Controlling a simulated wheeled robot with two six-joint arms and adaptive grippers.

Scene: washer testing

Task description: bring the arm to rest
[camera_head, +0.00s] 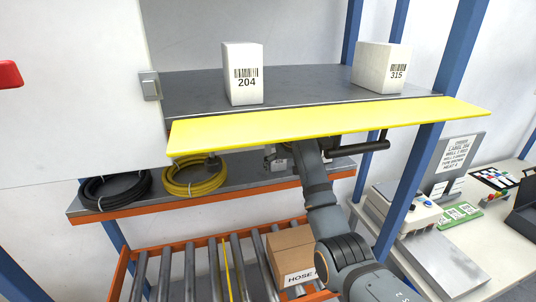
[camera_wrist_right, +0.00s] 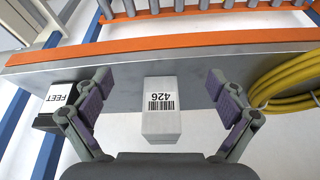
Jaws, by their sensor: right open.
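My right arm reaches under the yellow board in the head view, and its gripper end is mostly hidden there. In the right wrist view my right gripper (camera_wrist_right: 160,79) is open, with its two purple-padded fingers spread wide. A white box labelled 426 (camera_wrist_right: 160,122) shows between the fingers, upside down in this view, with clear gaps on both sides. The gripper holds nothing. My left gripper is not in view.
The yellow board (camera_head: 320,127) hangs over the arm along the upper shelf's front. Boxes 204 (camera_head: 243,75) and 315 (camera_head: 380,68) stand above. Yellow hose (camera_wrist_right: 285,85) and a FEET box (camera_wrist_right: 62,96) flank the gripper. A roller conveyor (camera_head: 190,275) carries a HOSE carton (camera_head: 291,246).

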